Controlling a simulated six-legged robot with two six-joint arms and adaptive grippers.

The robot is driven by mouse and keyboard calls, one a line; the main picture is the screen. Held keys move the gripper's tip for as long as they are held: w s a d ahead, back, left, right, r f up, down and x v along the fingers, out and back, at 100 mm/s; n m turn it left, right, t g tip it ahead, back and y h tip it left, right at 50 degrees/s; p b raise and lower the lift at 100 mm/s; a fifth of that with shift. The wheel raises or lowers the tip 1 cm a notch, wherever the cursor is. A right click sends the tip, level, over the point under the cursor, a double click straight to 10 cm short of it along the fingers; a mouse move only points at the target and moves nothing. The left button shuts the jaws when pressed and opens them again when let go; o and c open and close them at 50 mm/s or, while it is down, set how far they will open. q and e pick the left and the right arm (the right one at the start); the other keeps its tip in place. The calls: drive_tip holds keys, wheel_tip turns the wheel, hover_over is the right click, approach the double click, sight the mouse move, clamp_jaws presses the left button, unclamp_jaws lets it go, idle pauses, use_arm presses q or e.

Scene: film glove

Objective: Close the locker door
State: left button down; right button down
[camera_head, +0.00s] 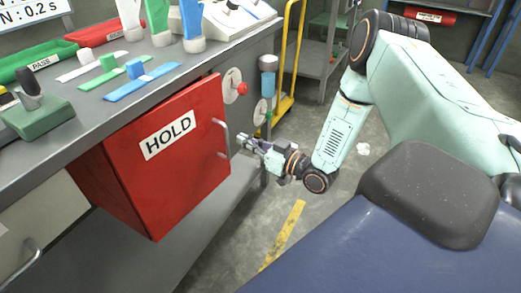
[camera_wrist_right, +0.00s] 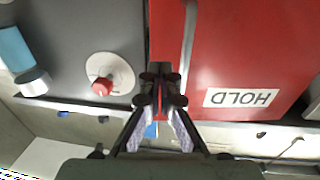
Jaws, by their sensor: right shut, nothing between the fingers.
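The red locker door (camera_head: 175,150) with a white HOLD label is under the workbench, and its dark red side shows at left. I cannot tell for sure how far its edge stands from the frame. A pale bar handle (camera_head: 224,138) runs along its right edge. My right gripper (camera_head: 246,143) is just right of the handle, fingers shut and empty. In the right wrist view the door (camera_wrist_right: 235,50) and handle (camera_wrist_right: 188,45) appear upside down, with the shut fingertips (camera_wrist_right: 161,72) in front of the door's handle-side edge. Contact cannot be made out. My left gripper is out of view.
The grey workbench (camera_head: 75,115) above carries trays, blue strips and coloured items. A yellow-framed cart (camera_head: 287,60) stands behind.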

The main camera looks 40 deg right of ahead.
drive_tip(key=b+x, duration=0.1)
drive_tip(key=x, duration=0.4)
drive_tip(key=shift+w+b, duration=0.15)
drive_tip(key=shift+b, duration=0.25)
drive_tip(key=shift+w+f, duration=0.1)
